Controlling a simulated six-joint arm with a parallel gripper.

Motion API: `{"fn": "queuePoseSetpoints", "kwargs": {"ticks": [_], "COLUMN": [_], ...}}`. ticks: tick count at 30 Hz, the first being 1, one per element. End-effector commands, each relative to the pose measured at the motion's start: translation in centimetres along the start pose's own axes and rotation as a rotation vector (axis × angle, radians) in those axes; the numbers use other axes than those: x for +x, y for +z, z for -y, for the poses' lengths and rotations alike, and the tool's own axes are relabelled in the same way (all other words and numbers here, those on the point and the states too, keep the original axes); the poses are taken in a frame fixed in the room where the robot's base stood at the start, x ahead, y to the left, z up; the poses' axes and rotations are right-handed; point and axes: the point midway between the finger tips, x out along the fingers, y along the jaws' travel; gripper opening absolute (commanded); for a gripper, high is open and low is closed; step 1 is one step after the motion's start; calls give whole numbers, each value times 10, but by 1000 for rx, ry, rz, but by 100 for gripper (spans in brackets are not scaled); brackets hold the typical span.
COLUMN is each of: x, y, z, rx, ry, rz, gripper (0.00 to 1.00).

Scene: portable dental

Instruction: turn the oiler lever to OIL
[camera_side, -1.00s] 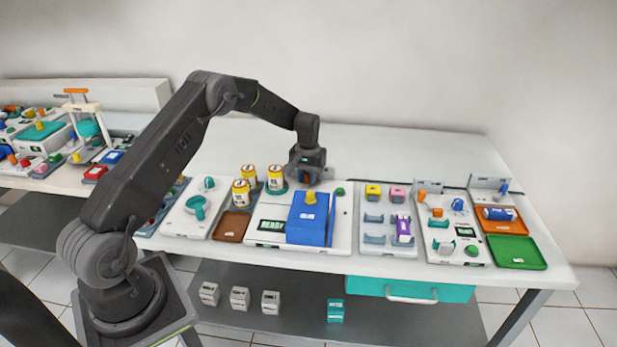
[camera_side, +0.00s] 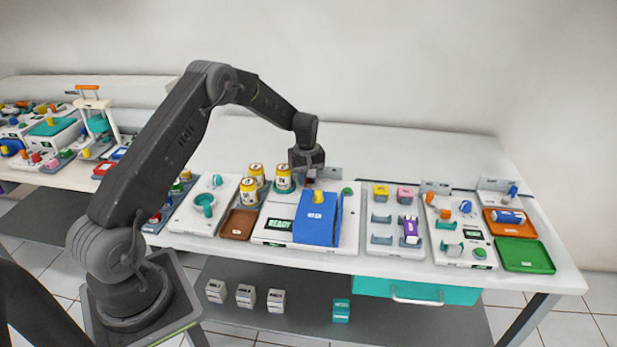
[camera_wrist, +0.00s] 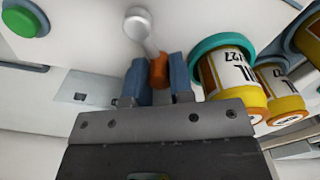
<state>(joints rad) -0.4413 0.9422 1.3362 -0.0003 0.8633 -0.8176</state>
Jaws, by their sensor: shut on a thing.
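The oiler lever has a silver pivot (camera_wrist: 138,22), a grey shaft and an orange tip (camera_wrist: 159,71), seen in the wrist view. My gripper (camera_wrist: 158,82) has its blue fingers on both sides of the orange tip and is shut on it. In the side view my gripper (camera_side: 308,172) is low at the back of the white machine (camera_side: 270,239), just right of the oil cans, and hides most of the lever. No OIL marking for the lever is readable.
Yellow-and-white cans (camera_side: 284,178) stand close left of my gripper; one has a teal ring base (camera_wrist: 222,42) in the wrist view. A green button (camera_wrist: 25,17) is on the other side. A blue lid (camera_side: 316,231) with a yellow knob is on the machine, beside a READY display (camera_side: 280,225).

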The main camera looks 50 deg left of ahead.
Motion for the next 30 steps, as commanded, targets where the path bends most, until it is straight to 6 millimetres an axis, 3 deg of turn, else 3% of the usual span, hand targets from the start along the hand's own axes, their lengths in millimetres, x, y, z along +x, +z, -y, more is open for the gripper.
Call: {"fn": "queuePoseSetpoints", "kwargs": {"ticks": [19,20,27,30], "x": [0,0,0,0], "y": [0,0,0,0], "z": [3,3,2,2], "rx": [-55,-55,-55,-55], "ry": [0,0,0,0], "rz": [-1,-1,0,0], "gripper": [0,23,46,47]}}
